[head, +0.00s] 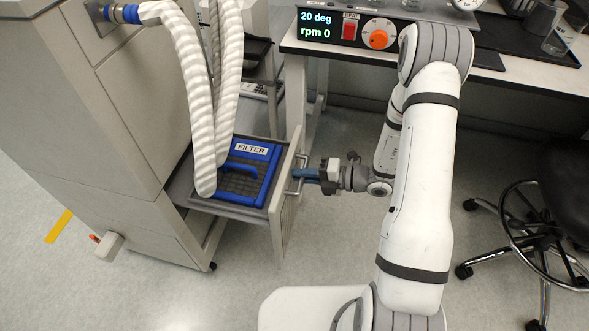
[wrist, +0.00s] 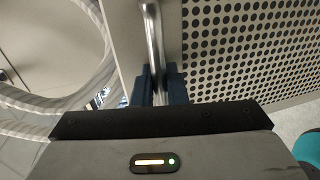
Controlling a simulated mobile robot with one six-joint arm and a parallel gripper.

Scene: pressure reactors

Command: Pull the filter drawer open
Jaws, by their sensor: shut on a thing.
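The filter drawer (head: 284,217) stands out from the grey cabinet (head: 110,110) in the head view. Inside it lies a blue-framed filter (head: 262,191) with a dark grid, a blue handle and a "FILTER" label. My gripper (head: 300,174) comes from the right and is shut on the drawer's metal handle (head: 292,187). In the wrist view the handle (wrist: 153,40) runs between the two blue fingers of my gripper (wrist: 159,88), beside the drawer's perforated front (wrist: 250,45).
Two ribbed white hoses (head: 196,95) hang over the drawer's left side. A bench (head: 480,72) with a control panel (head: 345,28) stands behind my arm. A black wheeled stool (head: 565,190) is at the right. The floor in front of the drawer is clear.

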